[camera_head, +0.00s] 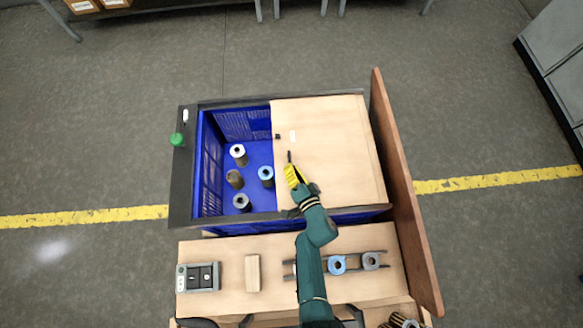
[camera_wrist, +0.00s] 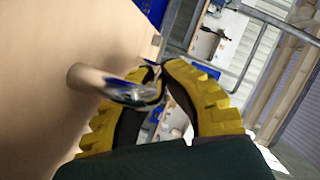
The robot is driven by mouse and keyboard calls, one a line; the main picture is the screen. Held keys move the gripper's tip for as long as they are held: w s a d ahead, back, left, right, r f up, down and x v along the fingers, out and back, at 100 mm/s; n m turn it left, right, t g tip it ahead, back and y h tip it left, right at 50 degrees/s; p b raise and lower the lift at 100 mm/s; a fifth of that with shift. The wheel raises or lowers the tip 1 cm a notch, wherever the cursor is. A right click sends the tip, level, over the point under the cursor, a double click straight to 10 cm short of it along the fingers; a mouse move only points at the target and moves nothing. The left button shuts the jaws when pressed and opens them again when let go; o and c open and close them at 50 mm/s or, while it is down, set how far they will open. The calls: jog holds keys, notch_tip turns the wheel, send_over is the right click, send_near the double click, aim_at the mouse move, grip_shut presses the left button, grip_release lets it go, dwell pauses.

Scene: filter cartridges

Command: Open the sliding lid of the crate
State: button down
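The crate (camera_head: 180,200) is blue with a dark frame. Its pale wooden lid (camera_head: 335,165) covers the right half, and the left half is uncovered. In the open half several spool-shaped cartridges stand, one of them light blue (camera_head: 265,173). A small dark handle (camera_head: 290,156) is on the lid near its left edge. My gripper (camera_head: 291,166) is right at this handle, over the lid. In the wrist view, the shiny handle (camera_wrist: 125,90) lies against the yellow fingers (camera_wrist: 160,72), whose tips are close together. Whether they clamp the handle is unclear.
A brown upright board (camera_head: 405,195) stands along the crate's right side. In front, a wooden table (camera_head: 225,250) carries a grey control box (camera_head: 198,276), a wooden block (camera_head: 252,273) and a rack with a blue ring (camera_head: 337,264). A green button (camera_head: 177,140) is on the crate's left frame.

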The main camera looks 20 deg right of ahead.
jog(key=c, duration=1.4)
grip_release()
jog(key=shift+s+f, duration=0.1)
jog(key=shift+f, duration=0.2)
jog(key=shift+o, duration=0.2)
jog(key=shift+r, duration=0.1)
jog(key=v, duration=1.2)
jog(key=shift+a, duration=0.1)
